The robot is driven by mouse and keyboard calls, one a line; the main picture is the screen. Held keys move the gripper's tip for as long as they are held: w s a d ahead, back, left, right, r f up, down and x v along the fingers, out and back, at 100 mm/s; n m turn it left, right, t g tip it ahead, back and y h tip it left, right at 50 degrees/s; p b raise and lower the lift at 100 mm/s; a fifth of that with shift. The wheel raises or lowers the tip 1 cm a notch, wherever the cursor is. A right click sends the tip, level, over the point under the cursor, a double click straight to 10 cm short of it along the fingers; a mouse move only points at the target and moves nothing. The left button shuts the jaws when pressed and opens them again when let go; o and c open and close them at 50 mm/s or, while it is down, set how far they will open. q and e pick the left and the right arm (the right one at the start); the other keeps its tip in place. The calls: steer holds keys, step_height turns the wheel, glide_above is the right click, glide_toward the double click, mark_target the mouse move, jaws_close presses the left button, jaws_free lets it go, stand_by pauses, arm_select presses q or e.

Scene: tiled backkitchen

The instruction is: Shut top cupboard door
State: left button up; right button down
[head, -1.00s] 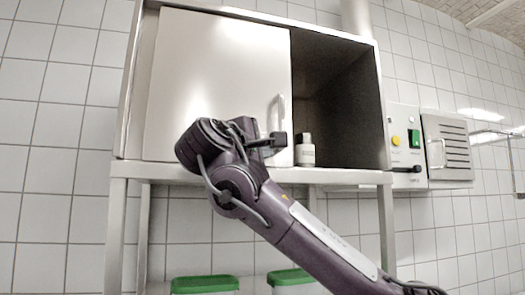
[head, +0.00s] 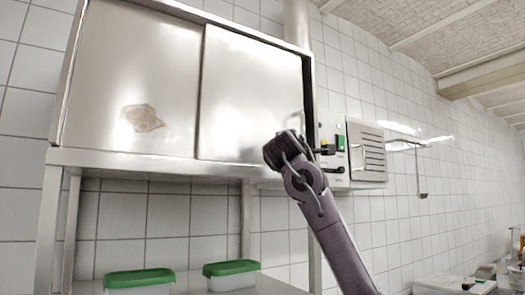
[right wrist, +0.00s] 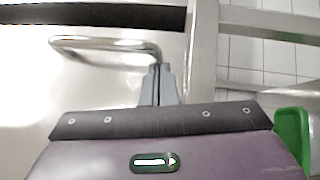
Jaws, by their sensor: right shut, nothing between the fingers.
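The top cupboard is a steel cabinet. Its sliding door (head: 250,90) stands at the right side, overlapping the fixed-looking left panel (head: 130,80). A narrow dark gap (head: 309,85) shows between the door's right edge and the cabinet's right frame. The door's bar handle (right wrist: 100,43) shows in the right wrist view; in the head view it is mostly hidden behind my gripper. My right gripper (right wrist: 160,80) is shut and empty, its fingertips beside the end of the handle; I cannot tell if they touch. It also shows in the head view (head: 328,150). My left gripper is not in view.
A control box with a green switch (head: 341,143) and a vented box (head: 367,152) sit right of the cupboard. Two green-lidded containers (head: 140,278) (head: 232,268) stand below it. The tiled wall farther right is mostly bare.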

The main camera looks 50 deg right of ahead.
steer(key=d, duration=0.1)
steer(key=s+d, duration=0.1)
steer(key=d, duration=0.1)
steer(key=shift+d+r+p, duration=0.1)
steer(key=shift+r+p, duration=0.05)
steer(key=shift+p, duration=0.25)
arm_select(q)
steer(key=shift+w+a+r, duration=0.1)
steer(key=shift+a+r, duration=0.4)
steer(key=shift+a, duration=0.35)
arm_select(e)
steer(key=shift+w, duration=0.1)
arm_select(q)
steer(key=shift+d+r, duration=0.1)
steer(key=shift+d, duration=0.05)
